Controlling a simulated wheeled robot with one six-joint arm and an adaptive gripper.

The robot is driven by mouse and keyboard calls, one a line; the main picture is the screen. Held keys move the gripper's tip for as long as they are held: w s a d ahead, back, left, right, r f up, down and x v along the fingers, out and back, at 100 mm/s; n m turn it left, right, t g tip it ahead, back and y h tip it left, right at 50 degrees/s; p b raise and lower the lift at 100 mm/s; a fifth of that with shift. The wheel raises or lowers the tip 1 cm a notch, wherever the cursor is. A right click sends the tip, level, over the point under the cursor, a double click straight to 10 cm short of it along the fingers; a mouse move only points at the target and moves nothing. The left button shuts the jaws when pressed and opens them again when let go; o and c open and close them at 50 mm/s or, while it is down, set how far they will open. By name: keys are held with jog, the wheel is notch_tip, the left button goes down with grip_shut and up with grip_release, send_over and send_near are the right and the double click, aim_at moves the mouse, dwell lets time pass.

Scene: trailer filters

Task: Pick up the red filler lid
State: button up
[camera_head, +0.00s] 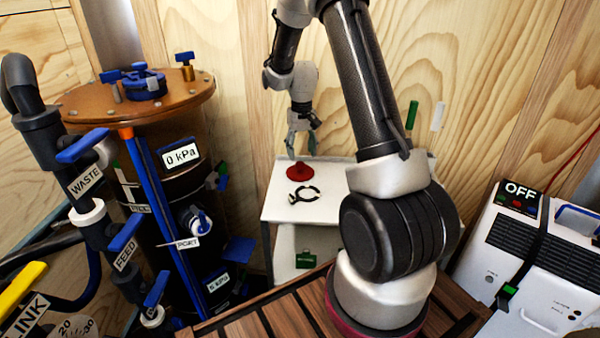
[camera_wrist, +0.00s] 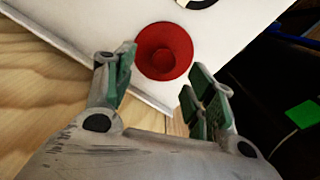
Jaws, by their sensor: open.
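The red filler lid (camera_head: 298,172) lies on the white table (camera_head: 332,190), near its back left. It is round with a raised knob in the middle. My gripper (camera_head: 301,150) points down above the lid in the head view, apart from it. In the wrist view the lid (camera_wrist: 164,51) lies beyond and between the two green-padded fingers of my gripper (camera_wrist: 158,80), which are spread apart with nothing between them. The whole lid shows in the wrist view.
A dark filter tank (camera_head: 180,230) with a brown top and blue valves stands to the left. A wooden wall is close behind the table. A white machine marked OFF (camera_head: 530,250) stands at right.

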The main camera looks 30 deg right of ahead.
aim_at(300, 163)
jog(key=f, duration=0.6)
jog(key=shift+a+f, duration=0.1)
jog(key=shift+a, duration=0.15)
jog(key=c, duration=1.2)
